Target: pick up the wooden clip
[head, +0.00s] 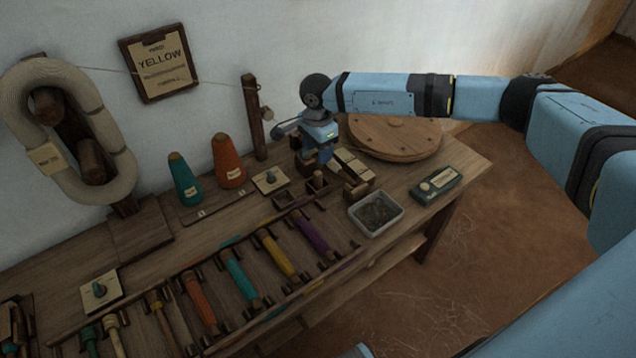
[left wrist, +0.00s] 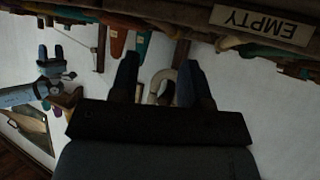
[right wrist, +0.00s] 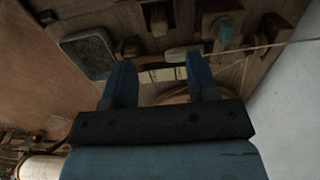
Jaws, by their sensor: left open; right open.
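My right gripper (head: 318,158) points down over the bench, right of the post and apart from that piece. In the right wrist view its fingers (right wrist: 160,60) are open, with a small pale piece (right wrist: 177,52) seen between them near one fingertip; I cannot tell whether that is the clip. My left gripper (left wrist: 157,75) is open and empty, facing the wall and bench edge.
A cord (head: 215,82) runs along the wall to the post. Orange (head: 228,163) and teal (head: 184,180) cones stand left of it. Small wooden blocks (head: 352,165), a round wooden board (head: 395,137) and a grey tray (head: 376,213) lie around the right gripper. Several bobbins fill the front rack.

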